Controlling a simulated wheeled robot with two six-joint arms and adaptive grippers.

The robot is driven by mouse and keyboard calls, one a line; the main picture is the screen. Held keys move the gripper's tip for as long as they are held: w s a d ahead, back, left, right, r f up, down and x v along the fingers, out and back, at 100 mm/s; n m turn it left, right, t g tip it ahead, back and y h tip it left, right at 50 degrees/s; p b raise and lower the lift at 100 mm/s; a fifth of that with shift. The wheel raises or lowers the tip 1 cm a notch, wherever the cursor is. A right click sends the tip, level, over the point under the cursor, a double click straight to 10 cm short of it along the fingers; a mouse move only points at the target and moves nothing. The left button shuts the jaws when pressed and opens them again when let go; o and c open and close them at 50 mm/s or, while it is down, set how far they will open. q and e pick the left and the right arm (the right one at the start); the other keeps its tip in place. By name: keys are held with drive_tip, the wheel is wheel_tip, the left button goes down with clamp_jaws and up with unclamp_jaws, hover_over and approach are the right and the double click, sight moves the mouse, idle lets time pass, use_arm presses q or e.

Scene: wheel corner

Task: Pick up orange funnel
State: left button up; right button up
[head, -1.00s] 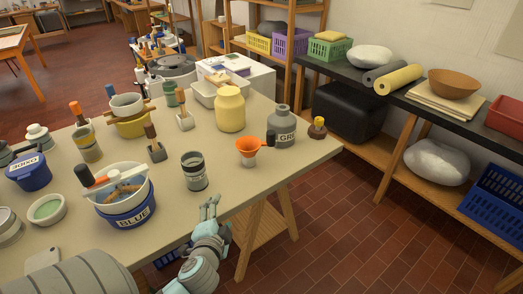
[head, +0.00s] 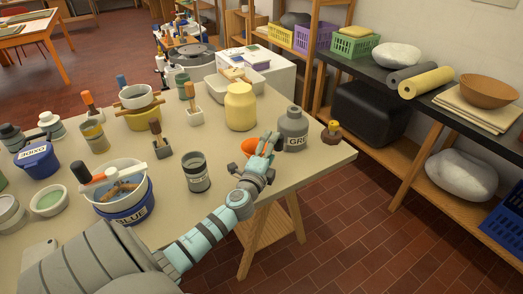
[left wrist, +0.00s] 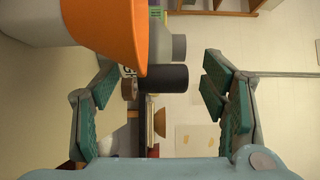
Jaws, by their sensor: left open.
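The orange funnel (head: 249,147) stands near the right front part of the table, partly hidden behind my left gripper (head: 267,146) in the head view. Before, a black handle stuck out from its right side; my gripper covers that spot now. In the left wrist view the orange funnel (left wrist: 112,28) fills the upper left, close to the camera. The black handle (left wrist: 165,78) shows between the two green-padded fingers of my left gripper (left wrist: 165,95), with gaps on both sides. This gripper is open and empty. My right gripper is not in view.
A grey jar (head: 291,129) stands just behind and right of the funnel. A yellow jar (head: 240,107) is behind, and a grey can (head: 196,172) is to the left.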

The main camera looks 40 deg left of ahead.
use_arm(q)
drive_tip(key=x, duration=0.3)
drive_tip(key=shift+d+r, duration=0.1)
drive_tip(key=shift+r, duration=0.05)
drive_tip(key=shift+c, duration=0.6)
drive_tip(key=c, duration=1.2)
drive_tip(key=shift+c, duration=0.2)
drive_tip(key=shift+r, duration=0.1)
